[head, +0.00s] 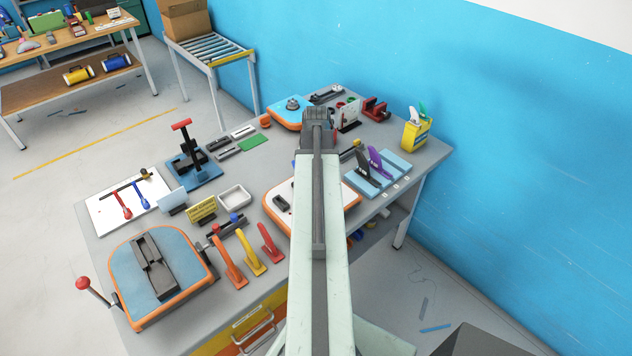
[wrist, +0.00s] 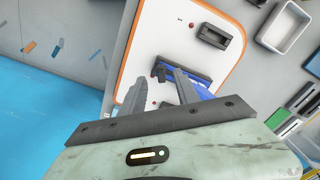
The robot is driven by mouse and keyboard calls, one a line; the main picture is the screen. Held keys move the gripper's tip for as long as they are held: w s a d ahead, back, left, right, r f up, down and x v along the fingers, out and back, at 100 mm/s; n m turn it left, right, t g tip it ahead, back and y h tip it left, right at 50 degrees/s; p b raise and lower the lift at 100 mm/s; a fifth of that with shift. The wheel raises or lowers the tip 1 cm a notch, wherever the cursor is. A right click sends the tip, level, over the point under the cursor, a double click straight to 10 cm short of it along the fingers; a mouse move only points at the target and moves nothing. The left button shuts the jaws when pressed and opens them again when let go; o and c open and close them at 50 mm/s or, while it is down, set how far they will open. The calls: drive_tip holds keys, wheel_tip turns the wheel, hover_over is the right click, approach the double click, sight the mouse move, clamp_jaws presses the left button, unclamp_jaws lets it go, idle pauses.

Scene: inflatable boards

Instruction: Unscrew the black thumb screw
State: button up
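My gripper (wrist: 164,77) shows in the wrist view with its two grey fingers apart, over a white board with an orange edge (wrist: 152,40). A small black knob (wrist: 160,71), which looks like the thumb screw, shows between the fingertips beside a blue and dark fixture (wrist: 200,75). I cannot tell whether the fingers touch it. In the head view the white board (head: 276,211) is partly covered by my arm, and the knob and fingertips are hidden.
A black block (wrist: 213,36) and a red dot sit on the same board. A white tray (wrist: 287,25) lies beside it. In the head view, a light-blue rack with black and purple handles (head: 393,160) stands right of my arm, and colored levers (head: 250,255) stand left.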

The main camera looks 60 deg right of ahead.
drive_tip(key=shift+m, duration=0.8)
drive_tip(key=shift+w, duration=0.1)
drive_tip(key=shift+f+b, duration=2.45)
drive_tip(key=shift+r, duration=0.1)
clamp_jaws()
